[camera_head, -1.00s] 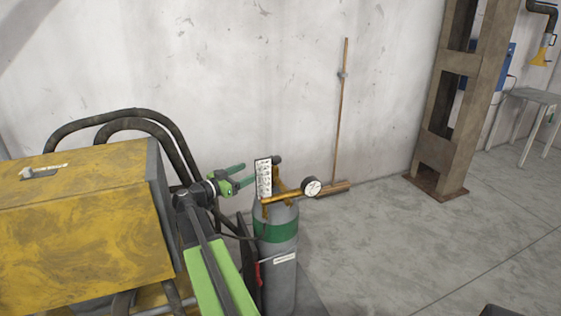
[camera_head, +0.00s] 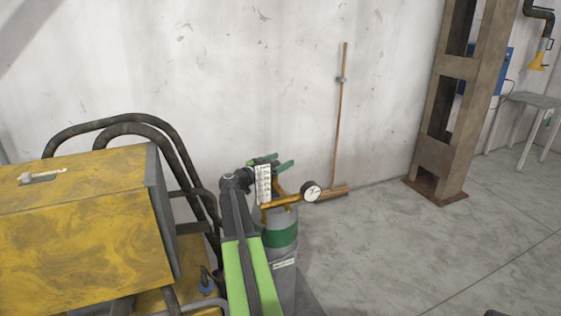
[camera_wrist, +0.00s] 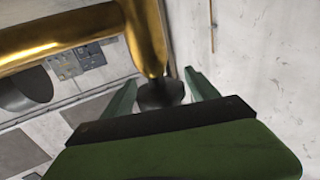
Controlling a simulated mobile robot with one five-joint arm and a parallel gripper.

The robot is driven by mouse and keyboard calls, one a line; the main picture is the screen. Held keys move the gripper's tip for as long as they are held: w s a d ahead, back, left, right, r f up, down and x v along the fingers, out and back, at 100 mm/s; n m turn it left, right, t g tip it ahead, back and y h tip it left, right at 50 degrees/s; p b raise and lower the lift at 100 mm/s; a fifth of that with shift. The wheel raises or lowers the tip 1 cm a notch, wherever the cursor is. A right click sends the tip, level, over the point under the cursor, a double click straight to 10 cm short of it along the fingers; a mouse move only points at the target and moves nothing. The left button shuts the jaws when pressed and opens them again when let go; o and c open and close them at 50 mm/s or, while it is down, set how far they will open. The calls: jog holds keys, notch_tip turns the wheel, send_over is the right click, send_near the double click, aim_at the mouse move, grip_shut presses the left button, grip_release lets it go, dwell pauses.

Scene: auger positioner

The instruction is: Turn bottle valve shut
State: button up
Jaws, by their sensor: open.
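A grey gas bottle (camera_head: 282,268) with a green band stands upright in front of the wall. A brass regulator (camera_head: 281,201) with a round white gauge (camera_head: 311,191) sits on its top. My gripper (camera_head: 283,164) is open at the bottle's top, partly hidden behind a white flow scale (camera_head: 264,184). In the wrist view, a dark round valve knob (camera_wrist: 160,93) on the brass fitting (camera_wrist: 147,35) lies between the two green fingers of my gripper (camera_wrist: 160,90). Gaps show at both sides of the knob. In the head view the knob is hidden.
A yellow machine (camera_head: 85,215) with dark hoses (camera_head: 150,120) stands left of the bottle, close to my arm. A broom (camera_head: 340,120) leans on the wall behind. A rusty steel column (camera_head: 452,95) stands right. The floor at right is mostly clear.

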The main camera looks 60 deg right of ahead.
jog(key=c, duration=1.3)
jog(key=shift+d, duration=0.3)
jog(key=shift+c, duration=0.3)
jog(key=shift+f, duration=0.1)
jog(key=shift+s+a+m+g+y, duration=0.35)
jog(key=shift+a+m+g+y, duration=0.05)
jog(key=shift+m+g+y, duration=1.55)
jog(key=shift+s+a+m+g+y, duration=0.35)
jog(key=shift+m+g+y, duration=1.3)
jog(key=shift+g, duration=0.45)
jog(key=shift+s+a+m+g+y, duration=0.3)
jog(key=shift+a+m+g+y, duration=0.1)
jog(key=shift+m+g+y, duration=1.5)
jog(key=shift+g, duration=0.25)
